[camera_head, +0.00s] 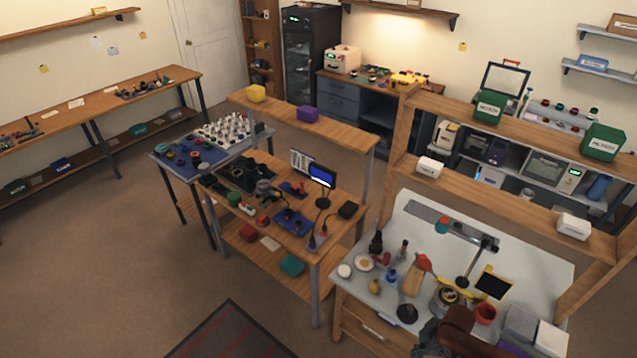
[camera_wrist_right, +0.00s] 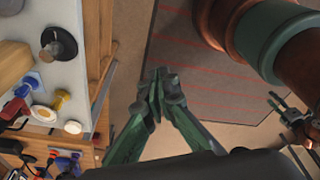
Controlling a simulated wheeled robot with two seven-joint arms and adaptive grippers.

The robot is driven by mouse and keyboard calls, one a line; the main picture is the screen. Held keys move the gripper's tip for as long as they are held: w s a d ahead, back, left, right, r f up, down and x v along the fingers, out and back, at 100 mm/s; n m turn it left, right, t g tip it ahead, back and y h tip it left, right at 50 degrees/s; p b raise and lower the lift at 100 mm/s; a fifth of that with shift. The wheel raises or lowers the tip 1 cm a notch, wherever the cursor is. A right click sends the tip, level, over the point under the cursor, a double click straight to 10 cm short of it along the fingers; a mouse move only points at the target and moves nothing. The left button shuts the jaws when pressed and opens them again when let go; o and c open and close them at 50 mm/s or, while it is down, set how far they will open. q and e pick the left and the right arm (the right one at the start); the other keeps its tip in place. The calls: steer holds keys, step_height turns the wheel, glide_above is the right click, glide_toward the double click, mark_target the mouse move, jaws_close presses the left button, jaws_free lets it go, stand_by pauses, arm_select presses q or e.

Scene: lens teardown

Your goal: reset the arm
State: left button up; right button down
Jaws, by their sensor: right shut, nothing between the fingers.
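My right gripper (camera_wrist_right: 160,84) is in the middle of the right wrist view. Its green fingers are shut with their tips together and nothing between them. It hangs over open floor, beside the front edge of the white-topped workbench (camera_wrist_right: 100,15), and touches nothing that I can see. A brown and dark part of my arm shows at the bottom of the head view, by the bench's front edge. Another gripper (camera_wrist_right: 285,108), apparently my left, shows small at the right of the wrist view. Its jaw state is unclear.
The workbench (camera_head: 345,292) carries a black cone-shaped piece (camera_head: 407,313), a wooden block (camera_head: 414,278), a red cup (camera_head: 486,313) and a white box (camera_head: 551,338). A wooden shelf rises behind it. A dark mat (camera_head: 230,335) lies on clear floor to the left.

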steer(key=w+d+f+m+t+b, duration=0.25)
steer(key=w+f+b, duration=0.2)
steer(key=f, duration=0.55)
steer(key=s+d+f+m+h+b, duration=0.1)
steer(key=s+d+f+m+b, duration=0.15)
steer(key=f, duration=0.65)
steer(key=s+d+f+m+b, duration=0.15)
steer(key=f+b, duration=0.25)
steer(key=f, duration=0.6)
steer(key=s+d+f+m+h+b, duration=0.1)
steer(key=s+d+f+m+b, duration=0.15)
steer(key=f, duration=0.65)
steer(key=s+a+f+m+b, duration=0.1)
steer(key=s+f+m+b, duration=0.35)
steer(key=s+f, duration=1.2)
arm_select(q)
step_height(320, 180, down, 24)
steer(key=b, duration=0.5)
steer(key=shift+w+r, duration=0.15)
steer(key=shift+w, duration=0.05)
arm_select(e)
steer(key=s+a+f+g, duration=0.1)
steer(key=s+a+f, duration=0.3)
steer(key=s, duration=0.5)
steer(key=s+a+f+g, duration=0.1)
steer(key=s+a+f, duration=0.3)
steer(key=s+f, duration=0.2)
steer(key=s, duration=0.2)
steer(key=shift+s+m, duration=0.35)
steer(key=shift+s, duration=0.05)
